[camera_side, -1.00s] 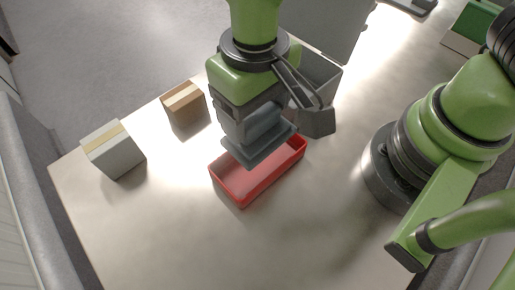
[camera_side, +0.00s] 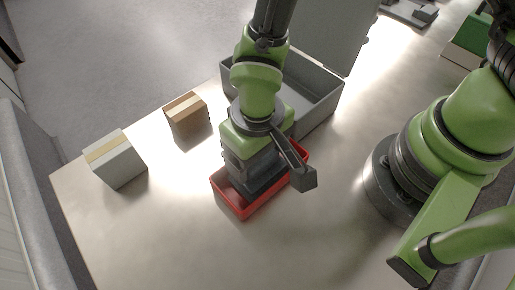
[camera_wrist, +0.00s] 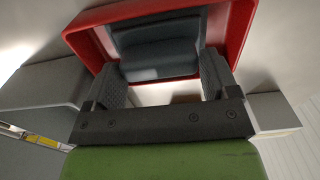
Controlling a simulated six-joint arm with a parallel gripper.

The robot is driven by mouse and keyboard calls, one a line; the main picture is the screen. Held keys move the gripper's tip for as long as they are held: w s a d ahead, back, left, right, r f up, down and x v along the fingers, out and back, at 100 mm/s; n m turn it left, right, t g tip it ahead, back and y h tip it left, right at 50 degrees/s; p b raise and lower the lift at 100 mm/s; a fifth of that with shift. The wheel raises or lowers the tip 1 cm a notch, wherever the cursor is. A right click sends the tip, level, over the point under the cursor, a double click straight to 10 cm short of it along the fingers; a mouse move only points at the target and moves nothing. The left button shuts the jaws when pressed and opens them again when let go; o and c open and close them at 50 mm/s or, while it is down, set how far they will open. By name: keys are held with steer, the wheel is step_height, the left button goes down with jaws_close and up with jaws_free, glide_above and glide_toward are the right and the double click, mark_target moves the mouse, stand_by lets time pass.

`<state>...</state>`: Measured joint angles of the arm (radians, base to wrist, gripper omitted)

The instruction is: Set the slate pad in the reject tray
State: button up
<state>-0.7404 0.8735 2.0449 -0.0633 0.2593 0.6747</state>
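The red reject tray (camera_side: 241,211) lies on the pale table in the side view; its rim also shows in the wrist view (camera_wrist: 238,30). My gripper (camera_side: 259,188) points down inside the tray, its fingers partly hidden by the tray wall and wrist. In the wrist view the dark slate pad (camera_wrist: 157,48) lies between my two grey fingers, inside the tray rim. The fingers (camera_wrist: 160,66) appear to press its two sides. In the side view the pad is mostly hidden under my gripper. Whether it touches the tray floor cannot be told.
A grey open bin (camera_side: 318,101) with a raised lid stands right behind the tray. A brown box (camera_side: 187,117) and a pale taped box (camera_side: 116,160) stand to the left. A green and white box (camera_side: 470,38) is at the far right. The table's front is clear.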

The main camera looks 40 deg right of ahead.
steer(key=shift+o, duration=1.3)
step_height(320, 180, up, 12)
steer(key=shift+r, duration=0.25)
steer(key=s+d+r+m+t+y, duration=0.1)
steer(key=s+d+r+m+t, duration=0.1)
steer(key=d+r, duration=0.5)
steer(key=s+d+r+m+t+y, duration=0.1)
steer(key=s+d+r+m+t, duration=0.1)
steer(key=s+d+r+t, duration=0.2)
steer(key=d+r+t, duration=0.1)
steer(key=d+r, duration=0.2)
steer(key=d, duration=0.2)
steer(key=shift+s+d+r, duration=0.15)
steer(key=shift+s+r, duration=0.1)
steer(key=shift+r, duration=0.1)
